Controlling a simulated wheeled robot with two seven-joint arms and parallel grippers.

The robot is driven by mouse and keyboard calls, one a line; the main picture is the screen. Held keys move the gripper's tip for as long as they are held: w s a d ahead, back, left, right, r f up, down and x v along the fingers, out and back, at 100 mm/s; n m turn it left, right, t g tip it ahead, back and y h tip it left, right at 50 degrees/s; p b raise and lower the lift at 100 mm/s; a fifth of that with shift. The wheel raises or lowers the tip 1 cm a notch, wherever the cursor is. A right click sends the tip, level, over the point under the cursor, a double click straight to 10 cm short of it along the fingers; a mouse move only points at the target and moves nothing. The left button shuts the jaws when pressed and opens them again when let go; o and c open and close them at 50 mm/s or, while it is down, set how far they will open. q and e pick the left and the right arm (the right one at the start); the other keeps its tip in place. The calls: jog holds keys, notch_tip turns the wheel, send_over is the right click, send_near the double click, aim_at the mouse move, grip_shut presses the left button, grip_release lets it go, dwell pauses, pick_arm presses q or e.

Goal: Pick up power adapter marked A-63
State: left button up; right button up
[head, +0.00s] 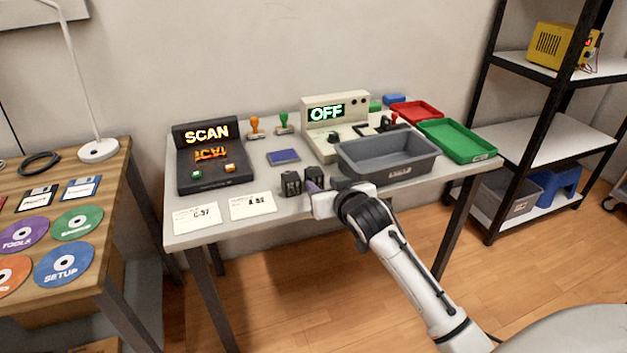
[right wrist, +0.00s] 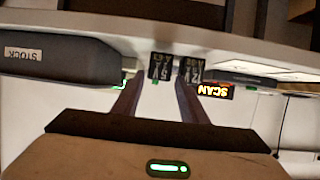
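Two small black power adapters stand side by side near the front of the grey table, one on the left (head: 291,183) and one on the right (head: 315,174) in the head view. The upside-down right wrist view shows them with white print. The one at left there (right wrist: 162,66) seems to read A-63; the other (right wrist: 192,68) has print I cannot read surely. My right gripper (head: 312,187) is at the table's front edge, close before the adapters. Its fingers (right wrist: 158,84) are open, with the left adapter lined up between the tips. My left gripper is not in view.
A grey bin (head: 388,164) marked STOCK stands right beside my right gripper. A SCAN device (head: 212,165), two label cards (head: 253,205), a blue pad (head: 283,157) and an OFF device (head: 333,122) are nearby. Green (head: 458,141) and red trays (head: 416,110) lie at right.

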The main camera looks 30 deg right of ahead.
aim_at(317, 178)
jog(key=shift+r+b+x, duration=0.1)
jog(key=shift+b+x, duration=0.1)
jog(key=shift+x, duration=1.15)
jog(key=shift+r+b+x, duration=0.15)
jog(key=shift+x, duration=1.2)
jog(key=shift+w, duration=0.1)
jog(key=c, duration=0.8)
